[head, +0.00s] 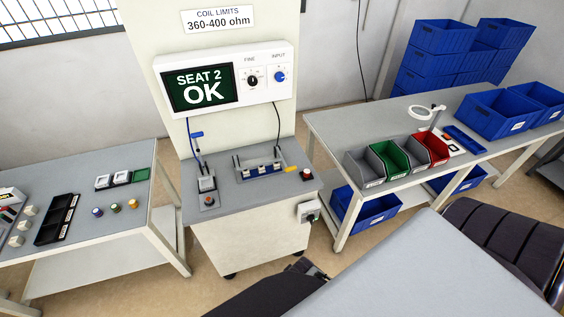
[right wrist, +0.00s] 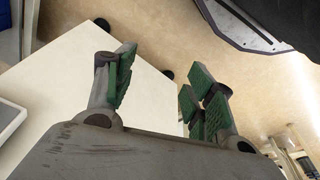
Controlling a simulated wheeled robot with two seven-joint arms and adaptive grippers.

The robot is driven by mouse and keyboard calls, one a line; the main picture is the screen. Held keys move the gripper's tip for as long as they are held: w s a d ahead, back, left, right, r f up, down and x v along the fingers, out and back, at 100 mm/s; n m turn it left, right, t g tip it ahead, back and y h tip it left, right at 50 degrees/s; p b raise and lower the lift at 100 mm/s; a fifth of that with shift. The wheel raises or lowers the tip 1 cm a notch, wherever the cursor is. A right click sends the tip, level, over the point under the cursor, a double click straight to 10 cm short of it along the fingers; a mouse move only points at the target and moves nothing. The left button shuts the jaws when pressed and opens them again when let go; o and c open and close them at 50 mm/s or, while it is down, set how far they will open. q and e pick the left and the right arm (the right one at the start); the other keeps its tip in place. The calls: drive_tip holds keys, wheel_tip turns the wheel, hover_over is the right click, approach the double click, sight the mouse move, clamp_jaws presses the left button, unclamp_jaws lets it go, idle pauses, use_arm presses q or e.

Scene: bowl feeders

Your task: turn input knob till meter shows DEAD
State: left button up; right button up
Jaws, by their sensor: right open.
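The meter (head: 203,88) on the white panel (head: 275,88) reads "SEAT 2 OK" in white on dark green. The input knob (head: 280,76) is blue and sits at the panel's right end under the word INPUT. A black fine knob (head: 252,81) is to its left. My right gripper (right wrist: 160,76) is open, with green pads apart and nothing between them, in the right wrist view. A pale cabinet face and the floor show beyond it. Neither knob shows in that view. My left gripper is not in view.
A sign (head: 218,20) above the panel reads "COIL LIMITS 360-400 ohm". The bench below (head: 227,193) holds small fixtures and leads. A left table (head: 110,222) carries small parts; a right table (head: 345,128) carries bins. Floor shows between the tables.

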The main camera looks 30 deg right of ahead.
drive_tip(key=w+d+r+n+t, duration=0.1)
drive_tip(key=w+r, duration=0.2)
drive_tip(key=r, duration=0.5)
drive_tip(key=w+d+r+t+h, duration=0.1)
drive_tip(key=w+r, duration=0.1)
drive_tip(key=r, duration=0.6)
drive_tip(key=w+d+r+n, duration=0.1)
drive_tip(key=w+d+r, duration=0.15)
drive_tip(key=r, duration=0.55)
drive_tip(key=n+t+h, duration=0.3)
drive_tip(key=n+t, duration=1)
drive_tip(key=n, duration=0.8)
approach(281, 78)
drive_tip(key=v, duration=0.5)
drive_tip(key=shift+w+b, duration=0.2)
drive_tip(key=shift+b, duration=0.15)
drive_tip(key=shift+w+h, duration=0.2)
drive_tip(key=shift+h, duration=0.1)
drive_tip(key=shift+p+x, duration=1.2)
drive_tip(key=shift+x, duration=5.5)
drive_tip(key=shift+a, duration=0.1)
